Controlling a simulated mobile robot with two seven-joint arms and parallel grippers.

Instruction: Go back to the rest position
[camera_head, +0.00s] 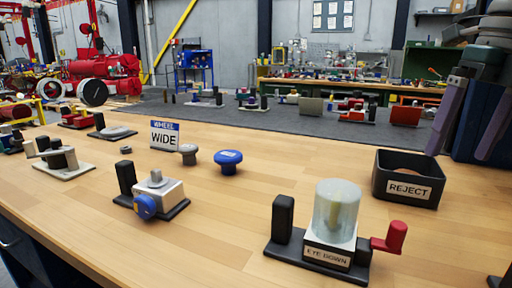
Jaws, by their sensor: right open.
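My right gripper (460,154) hangs at the upper right, its two greyish-purple fingers spread apart and pointing down. It is empty, beside and above the right side of the black bin labelled REJECT (407,190). The bin holds something brownish, mostly hidden by its wall. My left gripper is not in view. In front stands a valve unit labelled EYE DOWN (327,256), with a translucent cylinder (337,208) on top and a red handle (390,238) on its right. A light metal block unit (157,192) with a blue knob (145,207) stands left of it.
A sign reading WHEEL WIDE (164,136) stands at mid-table, with a grey wheel (188,153) and a blue wheel (228,160) to its right. Another unit (63,162) stands at the left. The wooden table (240,215) is clear between the units. A dark object (502,280) is cut off at bottom right.

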